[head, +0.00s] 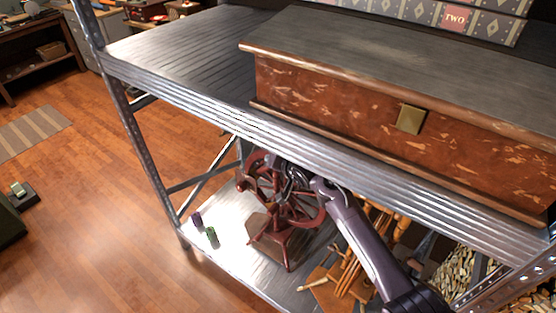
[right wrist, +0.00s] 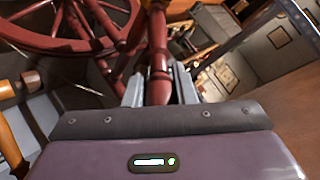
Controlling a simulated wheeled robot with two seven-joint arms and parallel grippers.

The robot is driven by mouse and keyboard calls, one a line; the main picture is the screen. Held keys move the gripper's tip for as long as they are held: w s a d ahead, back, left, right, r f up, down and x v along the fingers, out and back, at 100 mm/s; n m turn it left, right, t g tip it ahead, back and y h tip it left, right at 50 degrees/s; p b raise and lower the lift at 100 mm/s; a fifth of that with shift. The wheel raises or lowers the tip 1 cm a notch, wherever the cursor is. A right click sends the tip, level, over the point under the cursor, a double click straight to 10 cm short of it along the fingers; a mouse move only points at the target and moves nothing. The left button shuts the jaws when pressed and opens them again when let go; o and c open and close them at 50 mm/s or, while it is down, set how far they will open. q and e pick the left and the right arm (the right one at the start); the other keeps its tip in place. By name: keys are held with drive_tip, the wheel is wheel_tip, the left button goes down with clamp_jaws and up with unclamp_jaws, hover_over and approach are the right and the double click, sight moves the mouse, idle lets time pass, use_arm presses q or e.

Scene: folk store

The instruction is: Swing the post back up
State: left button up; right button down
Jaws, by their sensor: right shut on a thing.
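A dark red spinning wheel (head: 285,222) stands on the lower metal shelf. My right arm comes in from the lower right, and my right gripper (head: 292,180) is at the upper part of the spinning wheel, under the upper shelf. In the right wrist view the gripper (right wrist: 160,84) is shut on a red turned post (right wrist: 158,45), with a jaw on each side. The post runs up and down that picture, beside the spoked wheel (right wrist: 62,46). The post's tilt is hard to tell in the head view, where my gripper partly covers it. My left gripper is not in view.
The upper shelf (head: 180,52) hangs close above my gripper and bears a large wooden chest (head: 330,92). A shelf upright (head: 137,150) stands at left. Two small spools (head: 197,221) and wooden rods (head: 350,270) flank the spinning wheel. Open floor (head: 85,185) lies left.

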idle(0.3)
drive_tip(key=c, duration=1.2)
unclamp_jaws()
drive_tip(key=shift+s+d+r, duration=0.25)
drive_tip(key=shift+s+r, duration=0.1)
drive_tip(key=shift+s, duration=0.2)
drive_tip(key=s+d+b, duration=0.1)
drive_tip(key=s+d, duration=0.1)
drive_tip(key=s, duration=0.2)
drive_tip(key=s+d+r+b, duration=0.1)
drive_tip(key=s+d, duration=0.1)
drive_tip(key=s, duration=0.2)
drive_tip(key=s+d+r+b, duration=0.1)
drive_tip(key=s+d, duration=0.2)
drive_tip(key=s, duration=0.2)
drive_tip(key=shift+d, duration=0.1)
drive_tip(key=shift+c, duration=0.4)
